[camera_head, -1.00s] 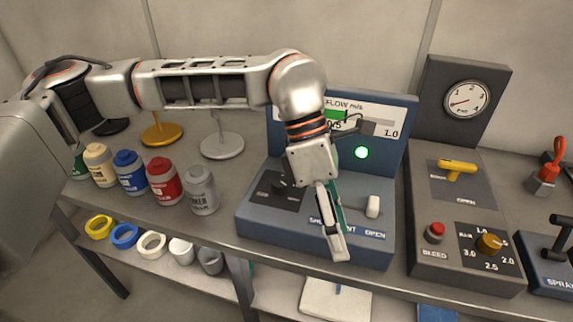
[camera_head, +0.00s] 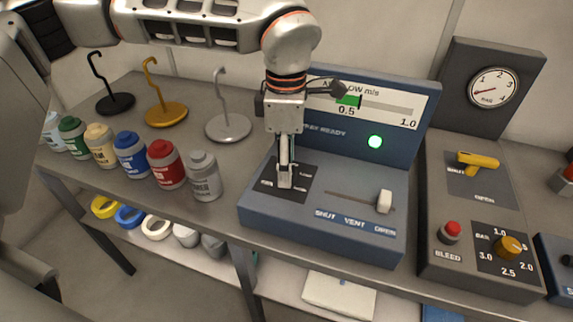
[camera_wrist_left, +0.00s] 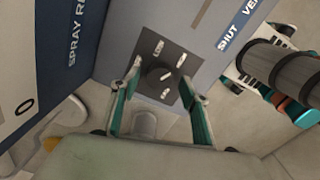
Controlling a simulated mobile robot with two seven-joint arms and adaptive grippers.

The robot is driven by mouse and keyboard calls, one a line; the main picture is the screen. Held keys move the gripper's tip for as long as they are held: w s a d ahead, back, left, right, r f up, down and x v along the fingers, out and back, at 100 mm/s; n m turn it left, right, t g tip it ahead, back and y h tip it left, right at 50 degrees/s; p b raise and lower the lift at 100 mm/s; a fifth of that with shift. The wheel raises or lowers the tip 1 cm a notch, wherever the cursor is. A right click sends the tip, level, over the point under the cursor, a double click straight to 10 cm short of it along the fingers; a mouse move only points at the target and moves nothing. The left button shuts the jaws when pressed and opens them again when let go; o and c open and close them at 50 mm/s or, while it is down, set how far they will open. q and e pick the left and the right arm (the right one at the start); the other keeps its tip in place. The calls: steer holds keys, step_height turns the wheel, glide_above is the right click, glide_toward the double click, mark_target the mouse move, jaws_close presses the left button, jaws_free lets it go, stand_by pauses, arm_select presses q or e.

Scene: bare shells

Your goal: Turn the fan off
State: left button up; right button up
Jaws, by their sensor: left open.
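The blue console (camera_head: 330,228) has a dark square plate (camera_head: 304,178) on its left part, with a small dark knob (camera_wrist_left: 158,77) and light marks around it. My left gripper (camera_head: 285,180) points down over this plate. In the left wrist view its teal fingers (camera_wrist_left: 160,82) are open, one on each side of the knob. I cannot tell if they touch it. In the head view the gripper hides the knob. A green lamp (camera_head: 375,142) is lit above.
A white slider (camera_head: 384,201) sits near OPEN on the console. A grey panel (camera_head: 432,272) with a yellow lever (camera_head: 478,160), red button and gold knob stands to the right. Several bottles (camera_head: 205,177) and hooked stands (camera_head: 228,127) stand to the left.

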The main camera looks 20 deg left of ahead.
arm_select(q)
steer(key=shift+f, duration=0.6)
steer(key=c, duration=1.1)
